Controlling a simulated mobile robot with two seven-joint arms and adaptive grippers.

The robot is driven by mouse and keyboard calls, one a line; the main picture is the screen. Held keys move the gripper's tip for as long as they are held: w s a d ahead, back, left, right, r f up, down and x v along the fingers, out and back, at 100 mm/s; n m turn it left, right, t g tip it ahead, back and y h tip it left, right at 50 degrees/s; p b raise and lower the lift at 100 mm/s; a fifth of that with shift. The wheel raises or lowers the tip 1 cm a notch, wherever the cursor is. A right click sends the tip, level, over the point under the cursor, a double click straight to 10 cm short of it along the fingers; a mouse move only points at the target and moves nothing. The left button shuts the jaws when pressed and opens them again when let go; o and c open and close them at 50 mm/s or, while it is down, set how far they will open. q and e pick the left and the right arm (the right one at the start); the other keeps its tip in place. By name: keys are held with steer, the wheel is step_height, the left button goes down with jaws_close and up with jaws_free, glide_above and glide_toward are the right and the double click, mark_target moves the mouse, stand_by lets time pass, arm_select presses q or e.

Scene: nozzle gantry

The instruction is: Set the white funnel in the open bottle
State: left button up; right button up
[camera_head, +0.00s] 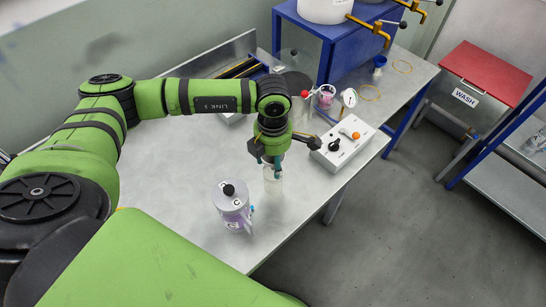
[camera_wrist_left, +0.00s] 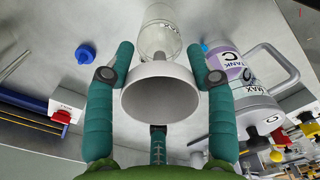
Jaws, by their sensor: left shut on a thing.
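My left gripper (camera_head: 272,160) points down over the table and is shut on the white funnel (camera_wrist_left: 160,95). In the left wrist view its teal fingers (camera_wrist_left: 160,62) stand on both sides of the funnel, whose wide mouth faces the camera. The clear open bottle (camera_wrist_left: 160,32) shows just beyond the funnel's rim. In the head view the bottle (camera_head: 273,187) stands on the table right below the gripper. The funnel hides the bottle's mouth, so I cannot tell whether the spout is inside it. My right gripper is not in view.
A white control box (camera_head: 342,142) stands behind right. A blue cap (camera_wrist_left: 85,52) lies on the table. The front right table edge is near the bottle.

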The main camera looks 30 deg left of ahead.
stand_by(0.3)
arm_select(q)
steer(key=shift+b, duration=0.6)
stand_by(0.7)
steer(key=shift+f+b, duration=0.35)
steer(key=shift+f, duration=0.05)
steer(key=shift+r, duration=0.2)
steer(key=shift+r+p, duration=0.4)
steer(key=shift+r, duration=0.3)
steer(key=shift+b, duration=0.35)
stand_by(0.8)
steer(key=shift+f+b, duration=0.85)
steer(key=shift+r, duration=0.3)
steer(key=shift+r+p, duration=0.35)
steer(key=shift+r, duration=0.05)
